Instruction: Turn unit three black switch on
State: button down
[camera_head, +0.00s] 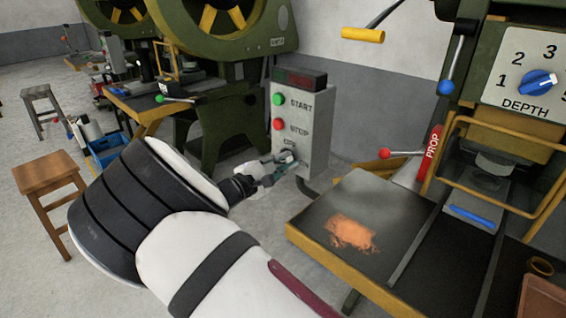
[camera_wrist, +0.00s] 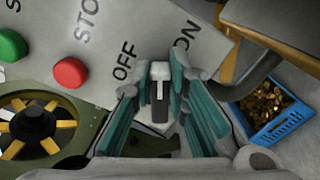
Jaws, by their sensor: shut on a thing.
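The grey control box (camera_head: 318,120) stands at the picture's middle, with START and STOP labels beside a green button (camera_head: 278,99) and a red button (camera_head: 278,125). Its black switch (camera_wrist: 159,104), with a white pointer mark, shows in the wrist view below and between the OFF and ON labels. The pointer is upright in that view, lying between the two labels. My gripper (camera_head: 287,160) is at the lower part of the box, with teal fingers on both sides of the switch, shut on it. In the head view my gripper hides the switch. No unit number is readable.
A press with a DEPTH dial (camera_head: 538,82) and a red-knobbed lever (camera_head: 385,153) stands at the right. Its dark table (camera_head: 320,205) lies right of my arm. A green press (camera_head: 225,110) stands behind left. A wooden stool (camera_head: 45,172) and a blue crate (camera_head: 105,150) are at left.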

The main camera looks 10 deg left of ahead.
jog(key=m+b, duration=0.1)
jog(key=m, duration=0.1)
jog(key=f+m+b, duration=0.1)
jog(key=m+b, duration=0.1)
jog(key=m, duration=0.1)
jog(key=shift+s+d+f, duration=0.1)
jog(key=shift+f, duration=0.1)
jog(key=shift+m, duration=0.4)
jog(key=c, duration=1.6)
grip_release()
jog(key=shift+o, duration=0.2)
jog(key=shift+s, duration=0.1)
jog(key=v, duration=1.2)
